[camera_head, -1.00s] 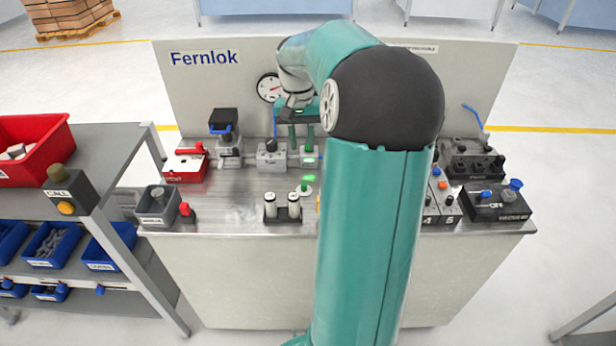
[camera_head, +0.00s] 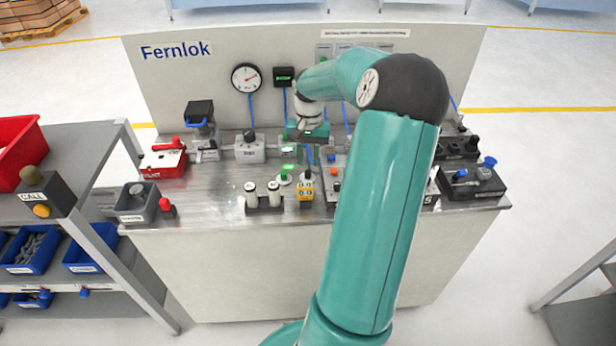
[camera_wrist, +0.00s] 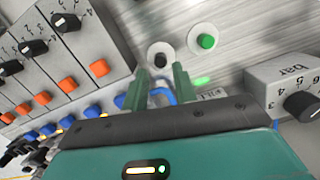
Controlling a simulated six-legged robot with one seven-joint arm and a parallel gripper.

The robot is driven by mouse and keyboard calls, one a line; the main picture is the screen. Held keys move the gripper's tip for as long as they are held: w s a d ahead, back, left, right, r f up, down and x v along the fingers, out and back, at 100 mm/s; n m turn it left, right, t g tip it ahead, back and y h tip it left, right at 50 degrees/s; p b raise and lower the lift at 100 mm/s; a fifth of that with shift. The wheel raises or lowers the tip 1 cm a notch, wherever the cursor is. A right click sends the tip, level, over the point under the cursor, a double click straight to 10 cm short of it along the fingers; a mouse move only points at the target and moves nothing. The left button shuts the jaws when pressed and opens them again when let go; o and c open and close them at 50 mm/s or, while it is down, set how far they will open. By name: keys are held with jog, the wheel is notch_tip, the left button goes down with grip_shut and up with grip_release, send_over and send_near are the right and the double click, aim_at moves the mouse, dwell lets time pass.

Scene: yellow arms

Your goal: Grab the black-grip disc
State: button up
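The black-grip disc (camera_wrist: 160,54) is a pale disc with a round black knob, lying on the metal bench in the wrist view. A similar disc with a green knob (camera_wrist: 206,41) lies to its right; it also shows in the head view (camera_head: 284,178). My gripper (camera_wrist: 160,70) is open, with two green fingers pointing toward the bench. The black-grip disc appears just beyond the fingertips, between them in the picture; I cannot tell the height gap. In the head view my gripper (camera_head: 311,160) is over the middle of the bench, and the black-grip disc is hard to make out.
A grey block with a black knob and bar scale (camera_wrist: 300,92) stands to the right in the wrist view. Control boxes with orange and blue buttons (camera_wrist: 60,60) stand to the left. In the head view, a yellow button box (camera_head: 305,188) and two white cylinders in a holder (camera_head: 264,204) stand in front.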

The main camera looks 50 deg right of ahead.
aim_at(308, 172)
notch_tip(308, 172, down, 4)
jog(key=shift+a+f, duration=0.15)
grip_shut()
